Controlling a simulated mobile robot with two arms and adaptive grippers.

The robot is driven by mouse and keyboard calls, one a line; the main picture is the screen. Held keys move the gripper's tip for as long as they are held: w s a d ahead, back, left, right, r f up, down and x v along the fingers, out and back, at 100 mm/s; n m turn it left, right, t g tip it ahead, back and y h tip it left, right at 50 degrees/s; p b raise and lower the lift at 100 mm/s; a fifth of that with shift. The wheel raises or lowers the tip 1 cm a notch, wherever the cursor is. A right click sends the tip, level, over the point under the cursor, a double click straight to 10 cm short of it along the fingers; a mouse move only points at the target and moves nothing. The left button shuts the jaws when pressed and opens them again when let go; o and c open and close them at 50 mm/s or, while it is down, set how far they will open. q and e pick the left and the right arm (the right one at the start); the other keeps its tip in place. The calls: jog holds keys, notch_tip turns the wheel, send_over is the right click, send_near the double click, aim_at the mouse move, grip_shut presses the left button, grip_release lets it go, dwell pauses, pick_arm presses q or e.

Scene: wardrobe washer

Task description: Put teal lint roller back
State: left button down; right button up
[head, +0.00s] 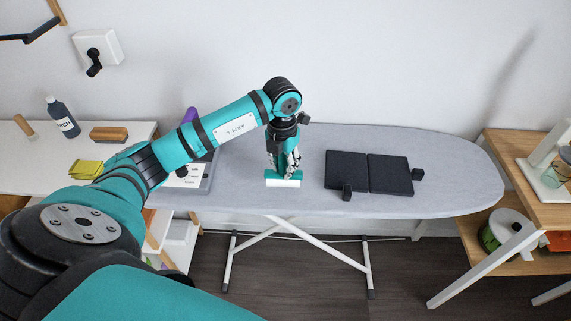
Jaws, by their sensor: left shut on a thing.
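My left gripper (284,164) points down over the middle of the ironing board (240,160), left of the dark folded pads. It is shut on the teal lint roller (283,182), whose white and teal lower part shows just under the fingers. The fingers hide the rest of it. I cannot tell whether the roller touches the board. My right gripper is not in view.
Two dark square pads (368,172) lie on the board, with small black blocks beside them. A dark bottle (63,118), a wooden brush (109,134) and yellow sponges (85,169) sit on the left counter. A wooden shelf unit (515,150) stands right. The board's right end is clear.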

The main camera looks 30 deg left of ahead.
pick_arm(q)
jog(key=shift+w+a+f, duration=0.1)
jog(key=shift+w+a, duration=0.1)
jog(key=shift+w, duration=0.55)
jog(key=f, duration=0.1)
jog(key=f+p, duration=0.2)
jog(key=shift+w+a+f, duration=0.1)
jog(key=shift+w+f, duration=0.15)
jog(key=shift+f, duration=0.05)
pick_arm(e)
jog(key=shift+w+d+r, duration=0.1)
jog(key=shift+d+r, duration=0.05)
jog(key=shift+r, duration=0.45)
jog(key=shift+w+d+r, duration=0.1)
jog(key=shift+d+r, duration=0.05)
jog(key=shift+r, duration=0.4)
pick_arm(q)
jog(key=shift+f, duration=0.1)
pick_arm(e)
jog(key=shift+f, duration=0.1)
pick_arm(q)
jog(key=c, duration=1.1)
grip_release()
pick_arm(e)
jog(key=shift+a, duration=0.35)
